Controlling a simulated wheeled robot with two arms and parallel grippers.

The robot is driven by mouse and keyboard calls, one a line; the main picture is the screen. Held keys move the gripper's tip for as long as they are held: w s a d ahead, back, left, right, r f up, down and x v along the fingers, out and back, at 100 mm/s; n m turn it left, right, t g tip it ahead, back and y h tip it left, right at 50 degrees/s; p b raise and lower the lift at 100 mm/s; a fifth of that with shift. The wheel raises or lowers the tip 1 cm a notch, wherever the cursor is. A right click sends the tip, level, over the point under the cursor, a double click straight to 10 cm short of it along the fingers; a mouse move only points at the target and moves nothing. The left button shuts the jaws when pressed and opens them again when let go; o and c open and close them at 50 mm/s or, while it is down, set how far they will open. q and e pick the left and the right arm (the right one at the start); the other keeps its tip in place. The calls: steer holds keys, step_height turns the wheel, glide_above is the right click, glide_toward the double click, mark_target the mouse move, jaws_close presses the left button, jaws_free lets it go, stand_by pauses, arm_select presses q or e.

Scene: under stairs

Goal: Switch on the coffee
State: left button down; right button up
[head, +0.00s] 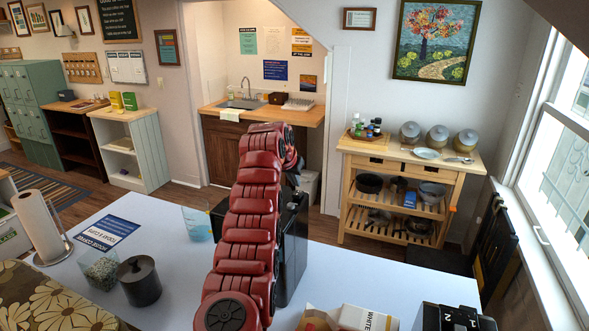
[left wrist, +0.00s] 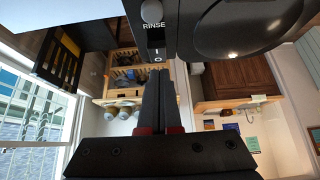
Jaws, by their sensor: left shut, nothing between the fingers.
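The black coffee machine (head: 294,245) stands on the white table, partly hidden behind my red left arm in the head view. In the left wrist view, which is upside down, its dark front (left wrist: 225,25) fills the top. A round knob marked RINSE (left wrist: 152,12) and a rocker switch marked I and O (left wrist: 157,52) show there. My left gripper (left wrist: 160,75) is shut and empty, its fingertips just at the lower end of the switch in that picture. I cannot tell whether they touch it. The switch is not visible in the head view. My right gripper is not in view.
On the table are a paper towel roll (head: 39,224), a dark lidded jar (head: 139,281), a glass container (head: 100,270), a clear cup (head: 197,224), a white carton (head: 360,318) and a black object (head: 455,317). A wooden cart (head: 400,195) stands behind. The table right of the machine is clear.

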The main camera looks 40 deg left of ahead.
mark_target(295, 196)
arm_select(q)
steer(key=shift+s+f+p, duration=0.15)
steer(key=shift+f+p, duration=0.3)
steer(key=shift+f, duration=0.1)
steer(key=shift+s+f, duration=0.1)
steer(key=shift+f, duration=0.45)
steer(key=shift+d, duration=0.1)
steer(key=shift+f, duration=0.2)
steer(key=f+t+b, duration=0.1)
steer(key=b, duration=0.5)
steer(key=shift+s+f, duration=0.15)
steer(key=shift+f, duration=0.25)
steer(key=shift+s+r+p, duration=0.15)
steer(key=shift+r+p, duration=0.35)
steer(key=shift+r, duration=0.2)
steer(key=shift+w, duration=0.3)
steer(key=shift+w+r, duration=0.25)
steer(key=shift+w, duration=0.25)
